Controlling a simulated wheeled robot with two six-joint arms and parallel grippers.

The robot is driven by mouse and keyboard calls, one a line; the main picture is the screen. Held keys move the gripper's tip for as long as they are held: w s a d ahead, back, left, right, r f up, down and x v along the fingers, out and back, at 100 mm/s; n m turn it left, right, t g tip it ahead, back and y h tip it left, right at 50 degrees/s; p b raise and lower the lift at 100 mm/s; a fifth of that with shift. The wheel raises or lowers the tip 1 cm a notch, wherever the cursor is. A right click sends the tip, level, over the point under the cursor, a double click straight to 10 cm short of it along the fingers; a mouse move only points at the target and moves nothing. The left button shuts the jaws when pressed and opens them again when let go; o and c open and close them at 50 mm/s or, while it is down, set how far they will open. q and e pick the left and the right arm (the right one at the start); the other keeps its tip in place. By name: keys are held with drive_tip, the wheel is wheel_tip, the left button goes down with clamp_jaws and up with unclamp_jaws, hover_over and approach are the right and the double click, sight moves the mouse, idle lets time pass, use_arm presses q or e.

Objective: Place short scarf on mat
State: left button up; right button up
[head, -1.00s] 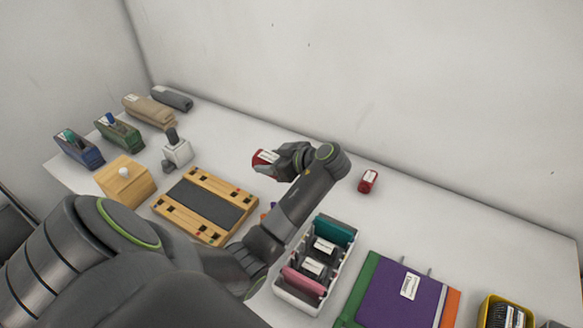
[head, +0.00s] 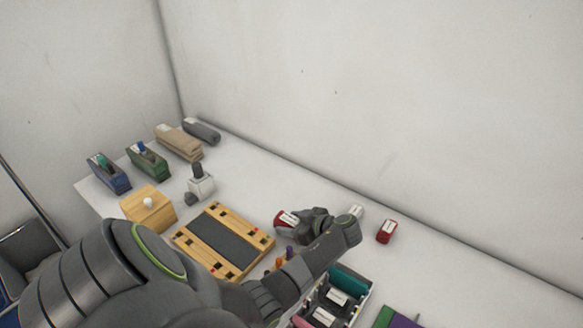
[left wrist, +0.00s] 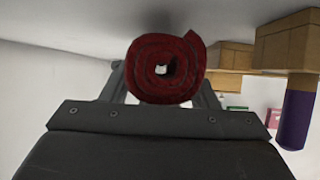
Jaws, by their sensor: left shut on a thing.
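My left gripper (head: 305,222) is shut on a rolled red scarf (head: 287,219) with a white label. In the left wrist view the same roll (left wrist: 165,72) shows end-on between the fingers, its spiral and centre hole visible. The gripper is to the right of a wooden board (head: 262,240) with a dark grey panel (head: 224,238), which may be the mat. I cannot tell the scarf's height above the table. A second red roll (head: 387,231) with a white label lies on the table to the right. My right gripper is not in view.
A white tray (head: 362,300) of labelled items is at lower right. Clear table lies along the back wall.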

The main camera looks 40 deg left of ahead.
use_arm(q)
drive_tip(key=shift+f, duration=0.2)
drive_tip(key=shift+f, duration=0.2)
drive_tip(key=o, duration=1)
drive_tip(key=shift+r, duration=0.1)
drive_tip(key=shift+o, duration=0.2)
